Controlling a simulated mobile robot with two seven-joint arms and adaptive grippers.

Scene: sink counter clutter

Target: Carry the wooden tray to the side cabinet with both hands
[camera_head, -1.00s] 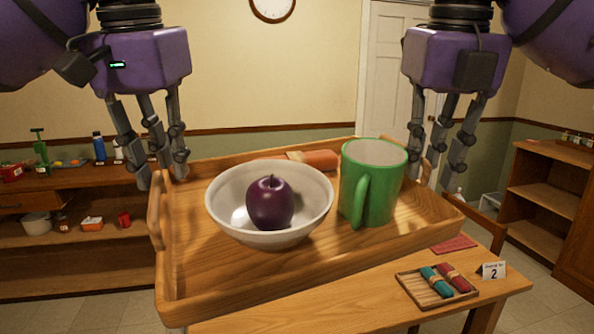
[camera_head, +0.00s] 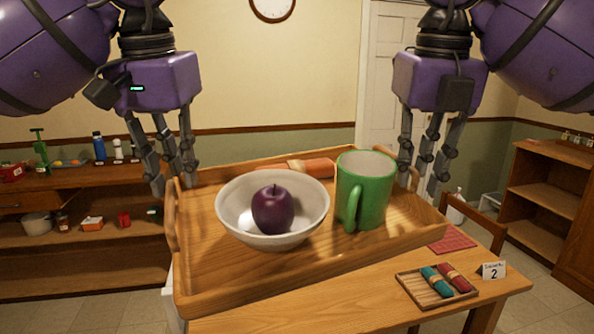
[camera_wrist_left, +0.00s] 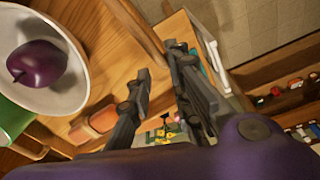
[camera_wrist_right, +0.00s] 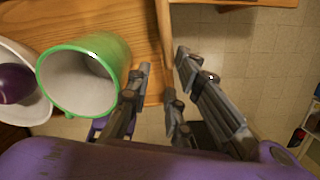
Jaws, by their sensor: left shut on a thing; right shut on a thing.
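The wooden tray (camera_head: 203,245) is in the middle of the head view, above the near part of a wooden table; whether it touches the table I cannot tell. On it are a white bowl (camera_head: 235,230) holding a dark purple fruit (camera_head: 273,210), a green mug (camera_head: 363,195) and an orange roll-shaped item (camera_head: 318,167) at the back, partly hidden. My left gripper (camera_head: 174,184) is shut on the tray's left side; the left wrist view (camera_wrist_left: 160,78) shows its fingers astride the wall. My right gripper (camera_head: 418,186) is shut on the right side, also in the right wrist view (camera_wrist_right: 163,68).
The wooden table (camera_head: 370,300) bears a small tray (camera_head: 437,290) with teal and red rolls, a card marked 2 (camera_head: 494,271) and a red mat (camera_head: 452,240). A loaded shelf unit (camera_head: 85,265) stands left. A mostly empty wooden shelf cabinet (camera_head: 545,200) stands right.

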